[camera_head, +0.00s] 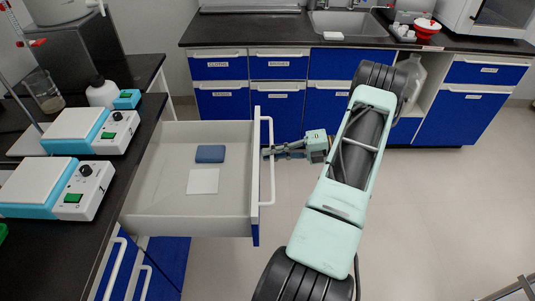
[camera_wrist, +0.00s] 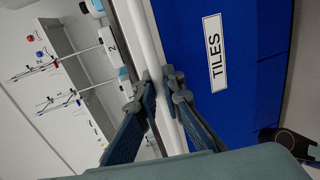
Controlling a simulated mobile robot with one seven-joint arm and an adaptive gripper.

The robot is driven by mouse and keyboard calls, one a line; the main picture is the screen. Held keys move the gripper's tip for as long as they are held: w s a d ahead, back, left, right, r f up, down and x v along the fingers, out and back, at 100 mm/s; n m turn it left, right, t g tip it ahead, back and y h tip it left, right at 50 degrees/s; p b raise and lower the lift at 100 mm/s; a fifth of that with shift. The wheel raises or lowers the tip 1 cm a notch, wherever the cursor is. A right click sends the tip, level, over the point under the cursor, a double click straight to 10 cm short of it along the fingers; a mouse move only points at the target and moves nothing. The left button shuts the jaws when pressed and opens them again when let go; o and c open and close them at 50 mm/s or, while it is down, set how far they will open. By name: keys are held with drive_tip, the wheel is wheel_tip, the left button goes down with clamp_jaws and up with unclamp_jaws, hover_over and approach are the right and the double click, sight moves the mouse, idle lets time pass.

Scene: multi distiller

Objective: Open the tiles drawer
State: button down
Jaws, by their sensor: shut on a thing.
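The tiles drawer (camera_head: 180,217) stands pulled far out from the left bench in the head view. A blue tile (camera_head: 210,153) and a white tile (camera_head: 203,181) lie in it. Its blue front carries a TILES label (camera_wrist: 216,55) in the wrist view. A white bar handle (camera_head: 268,187) runs along the front, and the handle (camera_wrist: 150,55) also shows in the wrist view. My gripper (camera_head: 268,153) is at the handle from the right. In the wrist view my gripper's fingers (camera_wrist: 160,84) are on both sides of the handle, shut on it.
Two hotplates (camera_head: 92,128) (camera_head: 60,186) and a white bottle (camera_head: 102,92) stand on the left black bench (camera_head: 92,240). A back counter with blue drawers (camera_head: 220,67) and a sink (camera_head: 347,23) spans the far side. The floor (camera_head: 440,200) at right is clear.

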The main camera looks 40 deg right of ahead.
drive_tip(key=c, duration=2)
unclamp_jaws()
drive_tip(key=shift+d, duration=0.1)
drive_tip(key=v, duration=1.2)
